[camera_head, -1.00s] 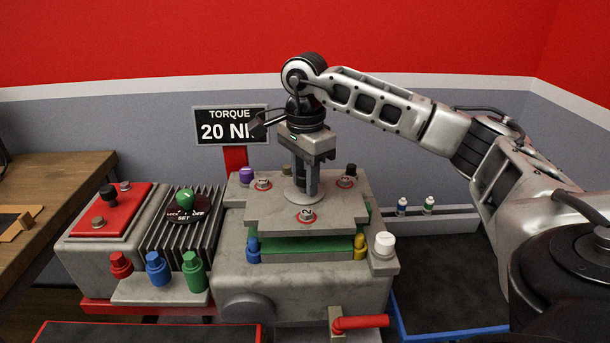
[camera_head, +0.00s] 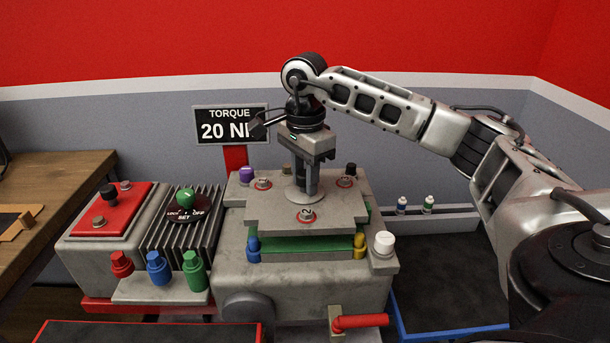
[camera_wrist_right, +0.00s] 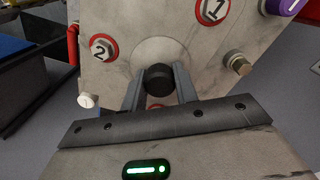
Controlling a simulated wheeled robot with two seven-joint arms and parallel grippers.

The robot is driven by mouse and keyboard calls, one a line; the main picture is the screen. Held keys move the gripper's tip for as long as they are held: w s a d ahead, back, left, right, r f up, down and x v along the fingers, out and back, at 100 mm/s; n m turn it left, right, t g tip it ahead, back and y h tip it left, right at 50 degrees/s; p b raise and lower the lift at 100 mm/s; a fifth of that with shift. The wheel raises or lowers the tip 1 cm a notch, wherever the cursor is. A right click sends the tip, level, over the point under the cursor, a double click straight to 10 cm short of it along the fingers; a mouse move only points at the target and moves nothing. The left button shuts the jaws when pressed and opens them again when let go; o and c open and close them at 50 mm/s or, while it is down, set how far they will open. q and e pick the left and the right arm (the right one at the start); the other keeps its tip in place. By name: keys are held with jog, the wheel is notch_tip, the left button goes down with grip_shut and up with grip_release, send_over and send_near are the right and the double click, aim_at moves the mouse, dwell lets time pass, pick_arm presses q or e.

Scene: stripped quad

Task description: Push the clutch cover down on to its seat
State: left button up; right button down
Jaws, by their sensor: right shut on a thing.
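The clutch cover (camera_head: 265,215) is a grey stepped plate with numbered, red-ringed bolts. It lies over a green layer (camera_head: 305,247) on the grey engine block (camera_head: 300,285), between blue and yellow posts. My right gripper (camera_head: 305,192) points down at the middle of the cover, shut on its round central knob. The right wrist view shows the dark knob (camera_wrist_right: 158,78) between the two fingers (camera_wrist_right: 158,92), with the cover face (camera_wrist_right: 125,62) behind. Whether the cover touches its seat all round cannot be told. My left gripper is out of view.
A white cap (camera_head: 384,244) stands at the block's right corner. A red handle (camera_head: 360,321) sticks out in front. A blue-edged tray (camera_head: 450,275) lies at right.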

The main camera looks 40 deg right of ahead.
jog(key=shift+f+b, duration=0.5)
jog(key=shift+f, duration=0.25)
jog(key=shift+f+b, duration=0.65)
jog(key=shift+f, duration=0.35)
jog(key=c, duration=1)
grip_release()
